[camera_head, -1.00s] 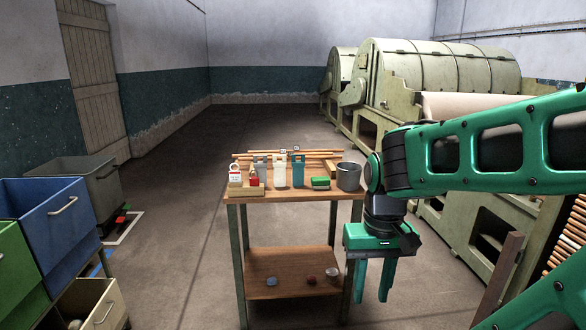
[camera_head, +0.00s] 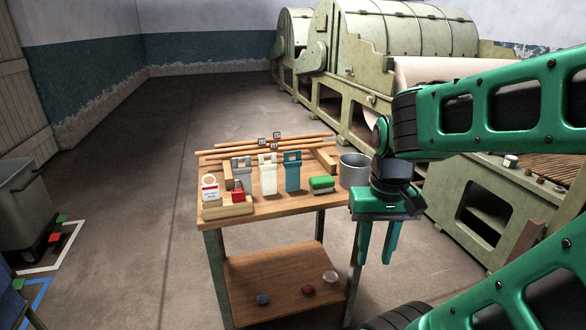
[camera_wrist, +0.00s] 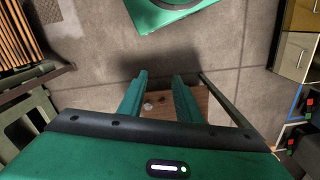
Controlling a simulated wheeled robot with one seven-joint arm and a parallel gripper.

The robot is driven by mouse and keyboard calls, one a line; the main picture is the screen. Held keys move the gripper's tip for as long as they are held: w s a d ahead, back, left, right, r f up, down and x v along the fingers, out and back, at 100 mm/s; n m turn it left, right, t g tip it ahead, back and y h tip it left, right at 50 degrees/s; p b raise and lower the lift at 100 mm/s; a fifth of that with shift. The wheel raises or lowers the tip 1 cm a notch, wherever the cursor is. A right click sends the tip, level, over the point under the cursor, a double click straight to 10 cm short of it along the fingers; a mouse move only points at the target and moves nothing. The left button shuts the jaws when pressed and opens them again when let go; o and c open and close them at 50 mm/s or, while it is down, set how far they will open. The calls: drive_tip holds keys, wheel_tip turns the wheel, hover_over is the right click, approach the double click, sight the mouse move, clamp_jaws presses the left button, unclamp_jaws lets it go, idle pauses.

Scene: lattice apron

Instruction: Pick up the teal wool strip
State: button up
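The teal wool strip (camera_head: 292,176) stands upright on the wooden table, to the right of a white strip (camera_head: 268,178) and a grey strip (camera_head: 242,173). A dark-and-white marker tag shows just above the strips. My gripper (camera_head: 377,250) hangs fingers-down to the right of the table, below the tabletop's height in the picture and clear of the strip. Its two green fingers are apart with nothing between them. In the wrist view my gripper (camera_wrist: 160,78) is also open and empty over the floor and part of a wooden shelf; the teal strip is not seen there.
A grey metal cup (camera_head: 354,170) and a green block (camera_head: 321,183) stand right of the strips. A padlock with a tag (camera_head: 209,191) is at the left. Long wooden rods (camera_head: 235,152) lie behind. A lower shelf (camera_head: 262,272) holds small round things. Pale green machines (camera_head: 400,45) stand beyond.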

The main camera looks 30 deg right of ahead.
sight(288, 167)
drive_tip(key=shift+w, duration=0.45)
